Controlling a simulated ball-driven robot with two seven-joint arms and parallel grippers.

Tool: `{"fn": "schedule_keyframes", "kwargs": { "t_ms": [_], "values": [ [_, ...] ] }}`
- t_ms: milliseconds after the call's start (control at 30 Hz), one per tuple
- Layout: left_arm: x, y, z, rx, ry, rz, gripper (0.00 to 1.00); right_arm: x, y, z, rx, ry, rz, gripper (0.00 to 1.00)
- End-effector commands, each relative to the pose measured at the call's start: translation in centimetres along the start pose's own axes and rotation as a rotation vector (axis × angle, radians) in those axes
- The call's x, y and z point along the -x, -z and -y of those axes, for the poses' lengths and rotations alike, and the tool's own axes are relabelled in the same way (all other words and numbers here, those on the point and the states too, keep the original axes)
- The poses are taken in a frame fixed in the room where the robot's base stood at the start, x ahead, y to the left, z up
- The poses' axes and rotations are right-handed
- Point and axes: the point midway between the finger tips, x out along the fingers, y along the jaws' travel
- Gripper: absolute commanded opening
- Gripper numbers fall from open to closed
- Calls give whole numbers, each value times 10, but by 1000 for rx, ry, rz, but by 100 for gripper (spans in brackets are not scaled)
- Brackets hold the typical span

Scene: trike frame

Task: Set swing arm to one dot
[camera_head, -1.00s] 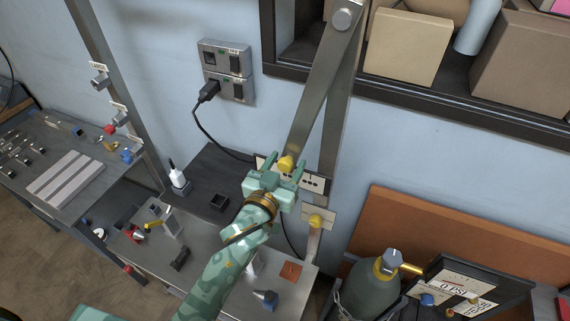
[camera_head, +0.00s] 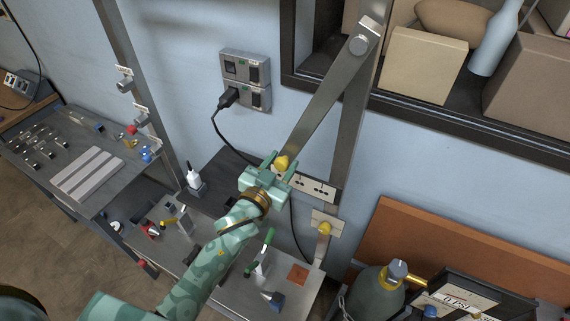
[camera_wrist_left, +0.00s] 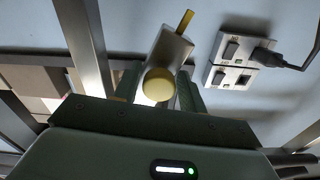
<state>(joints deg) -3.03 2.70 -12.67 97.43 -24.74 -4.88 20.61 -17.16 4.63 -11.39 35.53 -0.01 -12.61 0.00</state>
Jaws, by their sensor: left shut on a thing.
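The swing arm (camera_head: 325,103) is a flat metal bar hanging from a pivot (camera_head: 358,45) on the upright post. It slants down and left to a yellow knob (camera_head: 282,162). My left gripper (camera_head: 276,169) is shut on this knob, with a green finger on each side. In the left wrist view the yellow knob (camera_wrist_left: 158,84) sits between the fingers, and a yellow pointer (camera_wrist_left: 185,20) sticks out past the bar's end. A pale plate with black dots (camera_head: 315,188) shows right of the knob. Its left part is hidden, so I cannot tell which mark the arm meets. My right gripper is out of view.
A wall socket (camera_head: 245,80) with a plugged cable is left of the arm. A metal bench (camera_head: 225,265) with small fixtures lies below. A gas cylinder (camera_head: 378,290) stands at lower right.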

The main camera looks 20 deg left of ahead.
Motion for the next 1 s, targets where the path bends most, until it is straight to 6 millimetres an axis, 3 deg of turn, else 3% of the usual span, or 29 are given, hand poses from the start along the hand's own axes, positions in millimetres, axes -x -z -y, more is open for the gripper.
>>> {"fn": "schedule_keyframes", "kwargs": {
  "t_ms": [33, 67, 467, 567, 800, 1000],
  "values": [
    [-1, 2, 0, 8, 0, -7, 47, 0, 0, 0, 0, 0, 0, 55],
    [-1, 2, 0, 8, 0, -7, 53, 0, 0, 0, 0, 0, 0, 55],
    [9, 0, -1, 4, -1, -2, 53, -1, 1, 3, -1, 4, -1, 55],
    [27, -1, 0, 3, -1, -1, 53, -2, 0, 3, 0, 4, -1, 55],
    [93, -2, 0, 5, -1, 1, 53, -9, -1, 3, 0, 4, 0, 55],
    [138, -1, 0, 6, 0, -1, 53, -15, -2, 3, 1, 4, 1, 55]
  ]
}}
